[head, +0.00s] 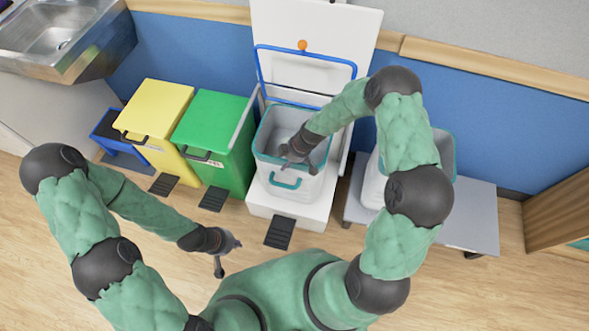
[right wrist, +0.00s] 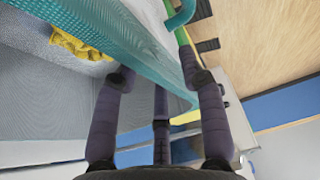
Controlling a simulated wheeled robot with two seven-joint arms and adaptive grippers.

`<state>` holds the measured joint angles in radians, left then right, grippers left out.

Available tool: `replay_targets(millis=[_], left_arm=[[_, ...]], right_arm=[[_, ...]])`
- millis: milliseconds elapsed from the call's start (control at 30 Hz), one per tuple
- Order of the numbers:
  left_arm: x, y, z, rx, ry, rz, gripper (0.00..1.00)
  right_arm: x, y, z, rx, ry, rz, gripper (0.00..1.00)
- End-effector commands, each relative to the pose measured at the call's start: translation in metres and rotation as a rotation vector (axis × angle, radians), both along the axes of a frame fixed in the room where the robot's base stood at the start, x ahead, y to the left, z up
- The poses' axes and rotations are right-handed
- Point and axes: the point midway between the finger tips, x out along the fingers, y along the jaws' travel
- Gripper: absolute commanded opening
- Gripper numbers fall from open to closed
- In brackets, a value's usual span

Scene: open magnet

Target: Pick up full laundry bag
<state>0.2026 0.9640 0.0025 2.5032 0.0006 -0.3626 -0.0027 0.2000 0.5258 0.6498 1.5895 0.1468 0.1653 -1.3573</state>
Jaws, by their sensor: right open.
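A white laundry bag (head: 299,186) with a teal rim and a teal front handle (head: 285,181) stands upright in the open white bin. Its inside looks grey in the head view, partly hidden by my right gripper. My right gripper (head: 293,152) is open, over the bag's mouth. In the right wrist view its spread dark fingers (right wrist: 160,80) are close to the bag's teal rim (right wrist: 125,38); I cannot tell whether they touch. A yellow cloth (right wrist: 80,45) shows inside the bag there. My left gripper (head: 220,262) hangs apart over the floor; its opening is unclear.
The bin's white lid (head: 318,30) is raised, with a blue frame (head: 305,75) below it. Closed green (head: 213,130) and yellow (head: 155,110) bins stand left. A grey cart (head: 470,205) with another white, teal-rimmed bag (head: 374,180) stands right. Black pedals (head: 279,232) lie in front.

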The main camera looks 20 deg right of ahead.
Motion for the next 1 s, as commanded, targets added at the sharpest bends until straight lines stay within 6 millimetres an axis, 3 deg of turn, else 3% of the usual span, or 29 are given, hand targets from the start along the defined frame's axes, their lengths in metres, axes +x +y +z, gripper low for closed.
replay_targets(millis=[100, 1000], left_arm=[[0.0001, 0.0000, -0.0032, 0.000, 0.000, 0.000, 0.00], [0.0000, 0.0000, -0.0095, 0.000, 0.000, 0.000, 0.00]], right_arm=[[0.0028, 0.0023, -0.0074, -0.001, -0.003, -0.001, 0.41], [0.0026, 0.0028, -0.0110, 0.000, -0.002, -0.002, 0.41]])
